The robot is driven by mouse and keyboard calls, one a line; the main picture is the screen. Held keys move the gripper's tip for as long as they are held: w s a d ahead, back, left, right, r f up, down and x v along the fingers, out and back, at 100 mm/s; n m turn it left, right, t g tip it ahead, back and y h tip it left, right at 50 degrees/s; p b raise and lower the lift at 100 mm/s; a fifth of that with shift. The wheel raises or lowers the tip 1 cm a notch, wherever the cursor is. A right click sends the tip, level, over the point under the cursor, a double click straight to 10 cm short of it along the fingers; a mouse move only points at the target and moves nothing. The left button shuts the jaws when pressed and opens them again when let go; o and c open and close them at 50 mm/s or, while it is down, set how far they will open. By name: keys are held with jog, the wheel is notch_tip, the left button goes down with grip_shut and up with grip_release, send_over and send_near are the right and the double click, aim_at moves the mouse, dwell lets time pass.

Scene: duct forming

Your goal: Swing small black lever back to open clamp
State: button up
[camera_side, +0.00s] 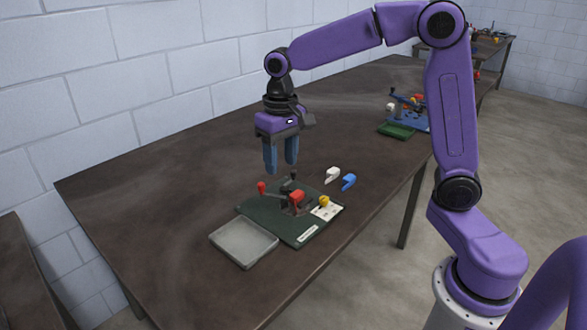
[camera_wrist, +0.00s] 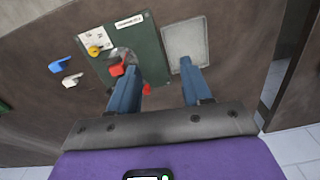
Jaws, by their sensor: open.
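A dark green board (camera_side: 265,209) lies on the table and carries a small clamp fixture. On it are a red block (camera_side: 297,196), a red knob (camera_side: 261,187) on a thin arm, and small dark parts. A small black lever (camera_side: 293,176) seems to stick up behind the red block; its exact pose is too small to tell. My gripper (camera_side: 281,170) is open and empty, pointing down above the board's far side, apart from the fixture. In the wrist view my gripper (camera_wrist: 157,66) has its left finger over part of the fixture, hiding some of it; I cannot pick out the lever there.
A grey tray (camera_side: 244,243) sits beside the board at the front left. A yellow knob (camera_side: 324,201) is on a white plate on the board. White (camera_side: 332,175) and blue (camera_side: 349,182) pieces lie behind the board. Another fixture (camera_side: 408,112) stands farther back. The table's left is clear.

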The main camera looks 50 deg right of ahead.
jog(key=w+d+m, duration=0.7)
jog(key=w+d, duration=0.3)
jog(key=w, duration=0.1)
jog(key=m, duration=0.5)
send_over(293, 171)
notch_tip(293, 171, down, 2)
jog(key=f, duration=0.1)
notch_tip(293, 171, down, 17)
jog(key=shift+s+r, duration=0.1)
grip_shut()
